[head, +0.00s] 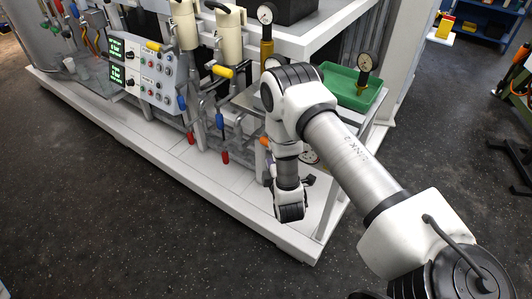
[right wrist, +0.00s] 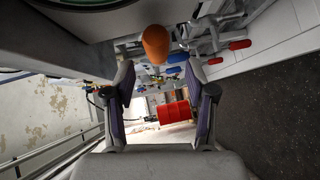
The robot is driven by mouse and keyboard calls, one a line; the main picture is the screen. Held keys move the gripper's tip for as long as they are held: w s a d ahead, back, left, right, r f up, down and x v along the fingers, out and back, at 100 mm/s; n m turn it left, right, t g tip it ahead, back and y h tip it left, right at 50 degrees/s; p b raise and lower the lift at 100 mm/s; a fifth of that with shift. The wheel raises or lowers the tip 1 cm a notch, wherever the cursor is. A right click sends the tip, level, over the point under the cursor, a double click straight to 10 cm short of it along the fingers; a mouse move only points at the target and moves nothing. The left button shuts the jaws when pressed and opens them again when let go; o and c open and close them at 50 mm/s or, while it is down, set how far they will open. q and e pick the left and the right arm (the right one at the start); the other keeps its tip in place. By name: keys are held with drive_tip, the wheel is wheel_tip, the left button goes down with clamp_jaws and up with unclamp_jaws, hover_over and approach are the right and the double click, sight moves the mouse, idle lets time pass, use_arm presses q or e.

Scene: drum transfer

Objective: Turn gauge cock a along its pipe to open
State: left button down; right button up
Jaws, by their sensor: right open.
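Several coloured lever handles sit on the pipework; I cannot tell for certain which is gauge cock a. An orange handle (head: 264,142) shows partly behind my right arm in the head view. A rounded orange handle end (right wrist: 156,43) shows close up in the right wrist view, above the gap between the fingertips. My right gripper (right wrist: 167,85) is open with nothing between its fingers and apart from the orange handle. In the head view my right wrist hangs beside the skid's front and mostly hides the gripper. My left gripper is not in view.
Blue handles (head: 219,121), red handles (head: 225,157) and a yellow handle (head: 222,71) crowd the pipes. A control panel (head: 143,75) is left. The dark floor (head: 120,190) in front is clear.

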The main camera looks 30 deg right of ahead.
sight(266, 142)
drive_tip(key=x, duration=0.6)
drive_tip(key=shift+w+d+r, duration=0.1)
drive_tip(key=shift+w+d, duration=0.1)
drive_tip(key=shift+s, duration=0.1)
clamp_jaws()
